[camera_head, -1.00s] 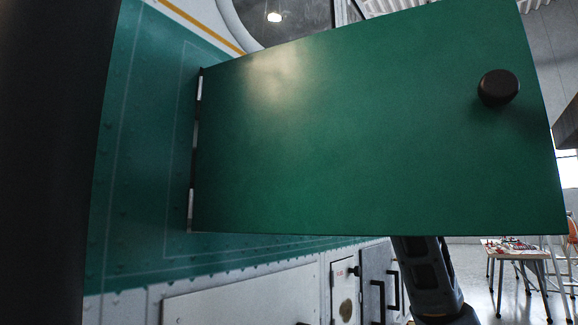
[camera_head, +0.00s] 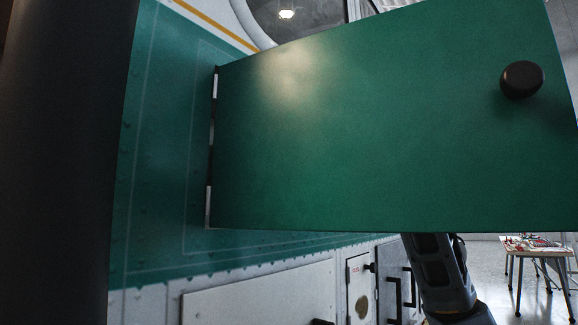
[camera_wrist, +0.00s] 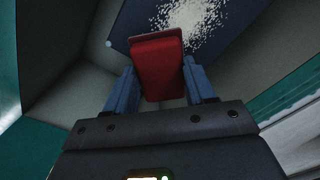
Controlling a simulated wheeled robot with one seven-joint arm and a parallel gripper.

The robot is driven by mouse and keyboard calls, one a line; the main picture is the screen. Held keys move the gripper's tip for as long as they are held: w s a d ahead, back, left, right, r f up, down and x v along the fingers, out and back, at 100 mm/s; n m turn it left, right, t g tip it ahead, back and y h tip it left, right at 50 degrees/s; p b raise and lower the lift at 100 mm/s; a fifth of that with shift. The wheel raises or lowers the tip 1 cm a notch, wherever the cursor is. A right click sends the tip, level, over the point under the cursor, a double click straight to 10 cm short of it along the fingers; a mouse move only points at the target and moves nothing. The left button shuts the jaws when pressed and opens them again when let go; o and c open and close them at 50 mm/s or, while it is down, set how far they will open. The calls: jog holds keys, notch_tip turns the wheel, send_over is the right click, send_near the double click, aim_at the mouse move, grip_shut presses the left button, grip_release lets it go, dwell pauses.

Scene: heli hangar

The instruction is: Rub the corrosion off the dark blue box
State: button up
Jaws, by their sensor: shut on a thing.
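The dark blue box (camera_wrist: 130,22) shows at the top of the wrist view, inside a pale-walled compartment. A patch of whitish speckled corrosion (camera_wrist: 192,20) lies on its face. My gripper (camera_wrist: 158,72) is shut on a red block (camera_wrist: 157,58), held between its blue fingers. The red block's far end is close to the speckled patch and overlaps its edge in the view; I cannot tell whether it touches. In the head view the open green door hides the box and my gripper.
The green door (camera_head: 370,140) with a black knob (camera_head: 522,79) stands open, hinged at left on the riveted teal hull (camera_head: 165,130). Part of my arm shows below it. Grey-white lower panels (camera_head: 260,295) run beneath. A cluttered table (camera_head: 535,246) stands at the far right.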

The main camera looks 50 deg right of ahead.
jog(key=shift+w, duration=0.85)
jog(key=shift+d, duration=1.85)
jog(key=d, duration=0.7)
jog(key=shift+w+d, duration=0.25)
jog(key=shift+w, duration=0.05)
jog(key=shift+s+a+b, duration=0.15)
jog(key=shift+a+b, duration=0.35)
jog(key=shift+a, duration=1.4)
jog(key=shift+s+a+b, duration=0.1)
jog(key=shift+a+b, duration=0.4)
jog(key=shift+a, duration=1.4)
jog(key=shift+w+a, duration=0.1)
jog(key=shift+a, duration=1.8)
